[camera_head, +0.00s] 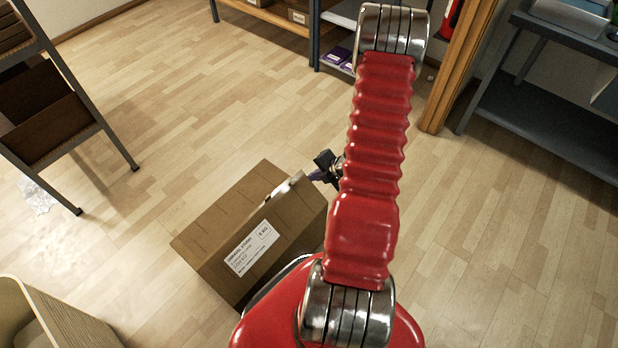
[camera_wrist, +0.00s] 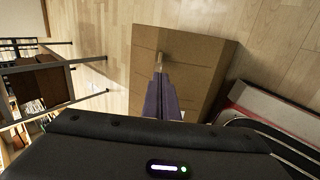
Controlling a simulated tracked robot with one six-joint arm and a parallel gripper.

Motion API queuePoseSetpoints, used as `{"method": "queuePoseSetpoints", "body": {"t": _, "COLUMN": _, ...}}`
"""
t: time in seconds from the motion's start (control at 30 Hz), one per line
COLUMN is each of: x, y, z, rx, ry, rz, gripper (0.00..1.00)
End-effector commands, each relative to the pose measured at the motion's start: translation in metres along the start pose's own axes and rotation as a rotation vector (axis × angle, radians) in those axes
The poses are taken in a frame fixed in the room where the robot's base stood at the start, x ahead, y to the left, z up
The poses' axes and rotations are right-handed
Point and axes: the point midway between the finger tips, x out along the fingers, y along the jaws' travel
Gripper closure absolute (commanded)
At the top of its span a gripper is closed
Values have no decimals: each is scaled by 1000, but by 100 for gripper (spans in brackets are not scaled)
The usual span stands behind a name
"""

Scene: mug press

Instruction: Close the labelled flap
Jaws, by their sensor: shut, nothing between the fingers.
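A brown cardboard box (camera_head: 222,218) sits on the floor just ahead of my red body. A white printed label (camera_head: 252,248) is on its panel facing me; I cannot tell for certain whether that panel is the flap or how far it is folded. My gripper (camera_head: 288,187) is at the box's upper right part, over its top. In the wrist view the box (camera_wrist: 205,62) lies beyond my purple fingers (camera_wrist: 160,68), which are together with nothing between them. I cannot tell whether the tips touch the cardboard. The label does not show in the wrist view.
A dark rack with brown bins (camera_head: 45,115) stands at the left, with crumpled clear plastic (camera_head: 36,194) by its foot. A wooden-edged unit (camera_head: 60,318) is at the lower left. A grey shelf unit (camera_head: 545,110) stands at the right. The floor between is mostly clear.

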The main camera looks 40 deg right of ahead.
Motion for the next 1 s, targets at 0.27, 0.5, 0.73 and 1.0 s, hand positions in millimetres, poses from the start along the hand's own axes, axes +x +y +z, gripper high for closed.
{"method": "queuePoseSetpoints", "body": {"t": 0.27, "x": 30, "y": -1, "z": -1, "rx": -1, "ry": 3, "rz": -1, "gripper": 100}}
{"method": "queuePoseSetpoints", "body": {"t": 0.5, "x": 60, "y": -1, "z": -2, "rx": -1, "ry": 3, "rz": -1, "gripper": 100}}
{"method": "queuePoseSetpoints", "body": {"t": 0.73, "x": 88, "y": -1, "z": -2, "rx": -2, "ry": 3, "rz": -1, "gripper": 100}}
{"method": "queuePoseSetpoints", "body": {"t": 1.0, "x": 120, "y": 0, "z": -2, "rx": -2, "ry": 2, "rz": -1, "gripper": 100}}
